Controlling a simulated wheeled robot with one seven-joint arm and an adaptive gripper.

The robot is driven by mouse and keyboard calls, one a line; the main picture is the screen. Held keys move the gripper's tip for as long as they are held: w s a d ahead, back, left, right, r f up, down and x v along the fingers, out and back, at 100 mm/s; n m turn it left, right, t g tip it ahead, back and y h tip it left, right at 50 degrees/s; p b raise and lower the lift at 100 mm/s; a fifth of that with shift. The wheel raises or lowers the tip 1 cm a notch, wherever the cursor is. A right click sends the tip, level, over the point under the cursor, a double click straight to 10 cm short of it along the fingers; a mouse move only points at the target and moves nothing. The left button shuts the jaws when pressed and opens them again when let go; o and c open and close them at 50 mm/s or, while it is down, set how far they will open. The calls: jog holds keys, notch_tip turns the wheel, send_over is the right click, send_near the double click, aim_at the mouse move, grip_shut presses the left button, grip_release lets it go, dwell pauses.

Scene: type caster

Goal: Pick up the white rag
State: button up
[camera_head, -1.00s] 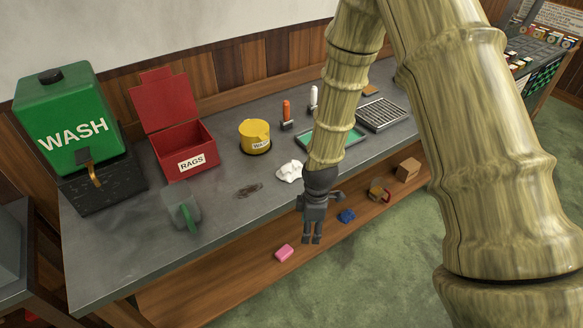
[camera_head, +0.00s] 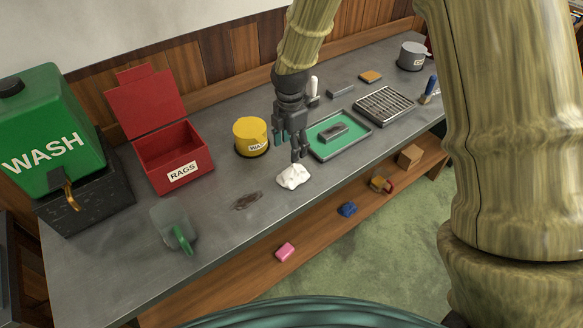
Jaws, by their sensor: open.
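The white rag (camera_head: 293,177) lies crumpled on the grey workbench, near its front edge. My gripper (camera_head: 299,154) points downward just above and behind the rag, with its fingertips close to the rag's upper edge. It is open and nothing shows between its fingers. I cannot tell whether a fingertip touches the rag.
A green tray (camera_head: 340,134) lies close to the right of my gripper, and a yellow tin (camera_head: 250,137) stands to the left. A metal grate (camera_head: 383,107) is at right.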

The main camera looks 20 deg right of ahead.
aim_at(293, 168)
jog(key=f, duration=0.3)
jog(key=f+p, duration=0.1)
jog(key=shift+s+d+f, duration=0.1)
jog(key=shift+d+f, duration=0.05)
jog(key=shift+d, duration=0.25)
jog(key=shift+s+f+p, duration=0.2)
jog(key=shift+f+p, duration=0.1)
jog(key=shift+f, duration=0.05)
notch_tip(293, 168, down, 2)
jog(key=shift+s+f+p, duration=0.15)
jog(key=shift+p, duration=0.65)
jog(key=shift+f+p, duration=0.35)
jog(key=shift+f, duration=0.9)
jog(key=c, duration=1.1)
